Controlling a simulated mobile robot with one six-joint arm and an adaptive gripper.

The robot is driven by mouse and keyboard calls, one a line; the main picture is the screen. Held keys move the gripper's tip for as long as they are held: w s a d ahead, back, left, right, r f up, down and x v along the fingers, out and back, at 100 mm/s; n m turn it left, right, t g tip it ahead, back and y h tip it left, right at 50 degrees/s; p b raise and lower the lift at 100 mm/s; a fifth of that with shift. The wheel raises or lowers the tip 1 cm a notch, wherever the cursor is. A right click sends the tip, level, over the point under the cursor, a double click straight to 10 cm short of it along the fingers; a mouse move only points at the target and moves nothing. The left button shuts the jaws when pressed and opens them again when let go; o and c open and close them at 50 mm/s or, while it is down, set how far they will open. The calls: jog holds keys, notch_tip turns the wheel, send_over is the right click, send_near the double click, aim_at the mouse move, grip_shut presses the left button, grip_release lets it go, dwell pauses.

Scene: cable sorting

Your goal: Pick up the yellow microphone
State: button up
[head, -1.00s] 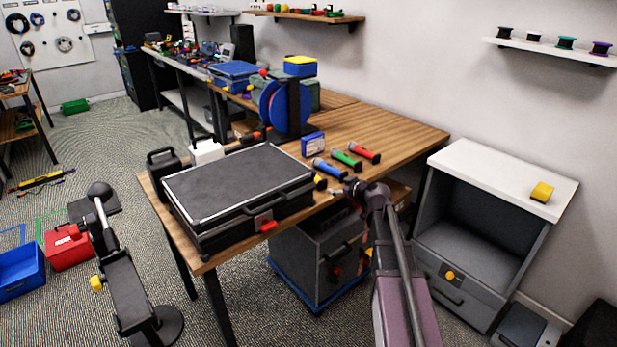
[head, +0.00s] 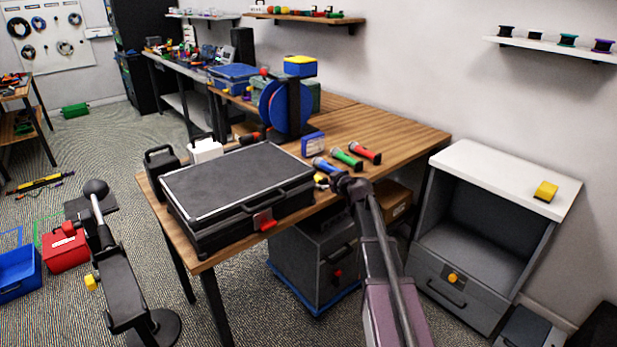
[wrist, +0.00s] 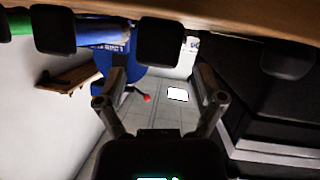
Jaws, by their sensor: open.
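The yellow microphone (head: 320,180) shows only as a small yellow patch at the table's front edge, right of the black case; my gripper partly hides it. My gripper (head: 338,180) is just right of it, at the edge. In the wrist view my gripper (wrist: 160,78) has its two fingers apart with nothing between them. Beyond them, the blue microphone (wrist: 100,33) and green microphone (wrist: 18,24) show with dark heads. No yellow shows there; a dark rounded shape (wrist: 288,60) at right is too dim to identify.
The black case (head: 235,180) stands close on the left. The blue (head: 322,165), green (head: 345,157) and red (head: 364,152) microphones lie to the right. A grey drawer unit (head: 315,255) is under the table (head: 415,135). The back right tabletop is clear.

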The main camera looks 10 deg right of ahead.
aim_at(324, 182)
jog(key=shift+w+f, duration=0.1)
jog(key=shift+w, duration=0.05)
jog(key=b+x, duration=0.1)
jog(key=x, duration=0.2)
jog(key=shift+w+f+b, duration=0.2)
jog(key=shift+f+b, duration=0.05)
jog(key=shift+b, duration=0.15)
jog(key=shift+x, duration=0.75)
jog(key=shift+a, duration=0.1)
jog(key=shift+r, duration=0.1)
grip_shut()
